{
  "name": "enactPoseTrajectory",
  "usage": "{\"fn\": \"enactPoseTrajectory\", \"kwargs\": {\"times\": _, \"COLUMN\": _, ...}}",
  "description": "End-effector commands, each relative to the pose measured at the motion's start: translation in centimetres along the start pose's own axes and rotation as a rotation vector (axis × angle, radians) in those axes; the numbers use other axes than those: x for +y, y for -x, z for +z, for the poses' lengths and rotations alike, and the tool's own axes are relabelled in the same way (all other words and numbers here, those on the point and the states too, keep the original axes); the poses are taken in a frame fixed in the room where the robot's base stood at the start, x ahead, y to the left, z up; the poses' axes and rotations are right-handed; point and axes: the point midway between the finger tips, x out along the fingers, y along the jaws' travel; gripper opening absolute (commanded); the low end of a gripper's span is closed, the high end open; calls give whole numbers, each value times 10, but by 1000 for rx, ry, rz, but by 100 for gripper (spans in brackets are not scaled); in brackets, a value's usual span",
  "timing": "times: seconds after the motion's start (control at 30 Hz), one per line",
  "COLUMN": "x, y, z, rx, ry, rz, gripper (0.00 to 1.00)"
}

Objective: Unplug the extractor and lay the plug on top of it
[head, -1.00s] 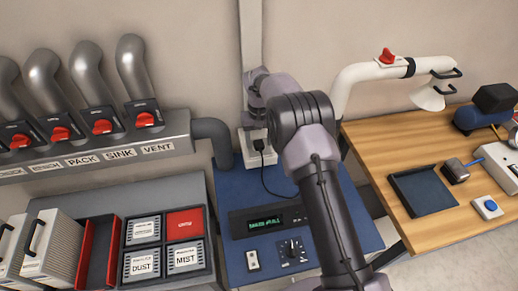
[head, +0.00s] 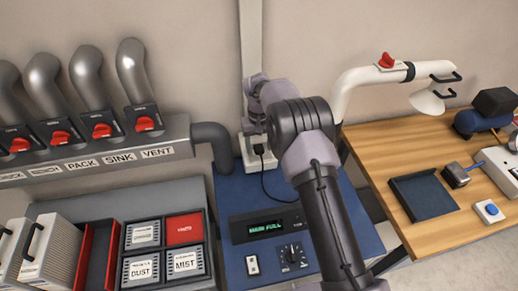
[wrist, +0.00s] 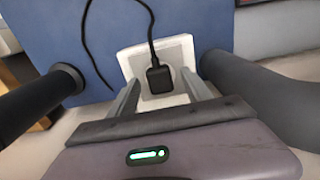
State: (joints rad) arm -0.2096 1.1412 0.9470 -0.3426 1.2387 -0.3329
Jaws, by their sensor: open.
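The extractor (head: 228,203) is a blue box with a dark display panel (head: 266,226), a switch and a dial on its front. The black plug (head: 259,149) sits in a white socket (head: 246,158) against the wall behind it, and its cord runs down over the blue top. In the wrist view the plug (wrist: 159,78) stands in the pale socket plate (wrist: 180,50), its cord (wrist: 151,28) leading away. My gripper (wrist: 160,80) is open, its two fingers on either side of the plug with gaps between. In the head view my arm partly hides the gripper.
A grey duct (head: 214,140) drops just left of the socket, and a white conduit (head: 251,40) rises above it. A tray of filter boxes (head: 164,246) stands left. A wooden bench (head: 390,155) with a dark tray (head: 424,195) is right. The blue top left of the cord is clear.

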Motion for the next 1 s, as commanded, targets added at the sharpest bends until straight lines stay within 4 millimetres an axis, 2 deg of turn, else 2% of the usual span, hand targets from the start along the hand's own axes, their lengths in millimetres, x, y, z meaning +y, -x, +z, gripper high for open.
{"fn": "enactPoseTrajectory", "kwargs": {"times": 0.13, "x": 0, "y": 0, "z": 0, "rx": 0, "ry": 0, "rz": 0, "gripper": 58}}
{"fn": "enactPoseTrajectory", "kwargs": {"times": 0.43, "x": 0, "y": 0, "z": 0, "rx": 0, "ry": 0, "rz": 0, "gripper": 0}}
{"fn": "enactPoseTrajectory", "kwargs": {"times": 0.73, "x": 0, "y": 1, "z": 0, "rx": 0, "ry": 0, "rz": 0, "gripper": 0}}
{"fn": "enactPoseTrajectory", "kwargs": {"times": 1.0, "x": 0, "y": 12, "z": 0, "rx": 0, "ry": 0, "rz": 0, "gripper": 0}}
